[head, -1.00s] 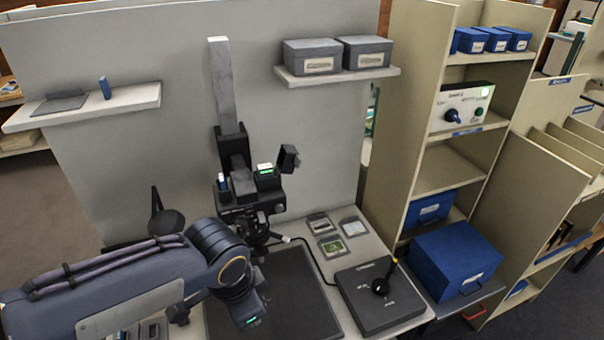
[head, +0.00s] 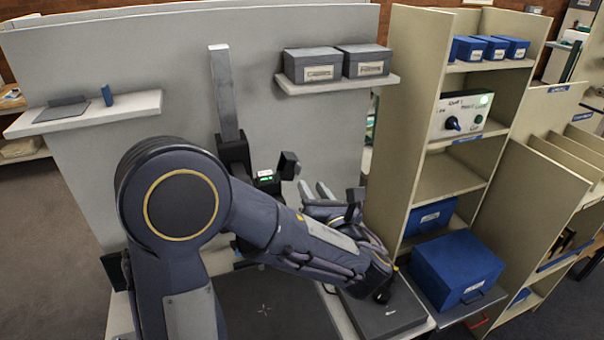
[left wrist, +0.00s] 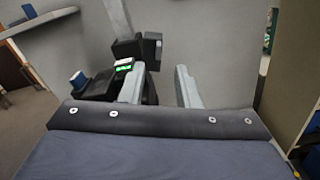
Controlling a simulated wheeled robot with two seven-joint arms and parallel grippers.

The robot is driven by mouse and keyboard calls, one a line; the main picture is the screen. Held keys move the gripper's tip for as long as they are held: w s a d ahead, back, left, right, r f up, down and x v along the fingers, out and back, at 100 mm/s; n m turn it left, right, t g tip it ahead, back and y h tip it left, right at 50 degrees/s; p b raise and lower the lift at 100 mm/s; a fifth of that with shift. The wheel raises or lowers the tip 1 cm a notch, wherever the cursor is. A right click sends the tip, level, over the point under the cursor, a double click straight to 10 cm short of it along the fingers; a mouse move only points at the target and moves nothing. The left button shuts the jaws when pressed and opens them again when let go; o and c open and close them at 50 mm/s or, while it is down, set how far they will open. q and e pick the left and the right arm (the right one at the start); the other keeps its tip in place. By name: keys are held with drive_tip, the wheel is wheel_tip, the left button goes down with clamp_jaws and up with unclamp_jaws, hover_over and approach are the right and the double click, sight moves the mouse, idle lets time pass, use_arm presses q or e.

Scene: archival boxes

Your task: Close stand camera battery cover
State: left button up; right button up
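The copy stand camera is mostly hidden behind my left arm in the head view. Its green-lit battery part (head: 265,178) shows above the arm, and it also shows in the left wrist view (left wrist: 123,66). The small black battery cover (head: 288,165) stands raised to the right of the green light, apart from it. It also shows in the left wrist view (left wrist: 153,50). My left gripper (head: 313,187) is open with nothing between its grey fingers, just right of and below the cover. Its fingers also show apart in the left wrist view (left wrist: 158,80). My right gripper is not in view.
The stand column (head: 224,95) rises behind the camera against a grey panel. A wall shelf (head: 345,84) with two grey boxes is above right. A control box (head: 390,312) lies under my forearm. A tall beige shelf unit (head: 400,120) stands to the right.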

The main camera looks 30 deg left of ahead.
sight(300, 171)
use_arm(q)
drive_tip(key=p+x, duration=0.1)
drive_tip(key=x, duration=0.4)
drive_tip(key=shift+a, duration=0.3)
drive_tip(key=shift+p+x, duration=0.3)
drive_tip(key=shift+x, duration=0.5)
clamp_jaws()
